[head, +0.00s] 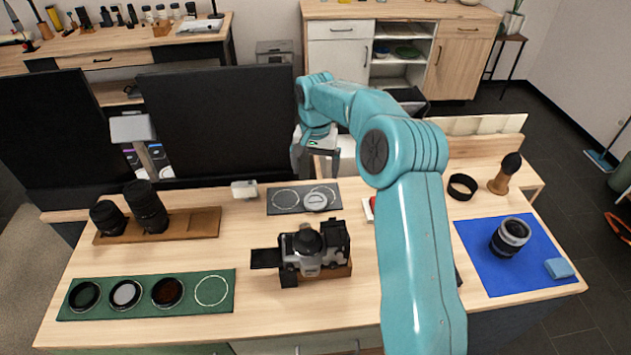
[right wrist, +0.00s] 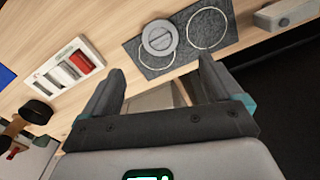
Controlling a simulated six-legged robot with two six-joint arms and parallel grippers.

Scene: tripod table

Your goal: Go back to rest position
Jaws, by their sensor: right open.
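My right arm, teal, reaches up and over the table in the head view. Its gripper (head: 316,162) is beyond the table's far edge, in front of a dark panel. In the right wrist view the gripper (right wrist: 160,76) is open, with nothing between its two dark fingers. A dark grey mat (right wrist: 217,25) with two white rings lies past the fingertips. My left gripper is not in view.
A camera (head: 312,250) stands mid-table. Two black lenses (head: 147,207) stand on a wooden tray (head: 205,222) at left. A green mat (head: 150,309) holds several round filters. A lens (head: 510,237) and a blue block (head: 559,268) are on a blue mat (head: 485,275).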

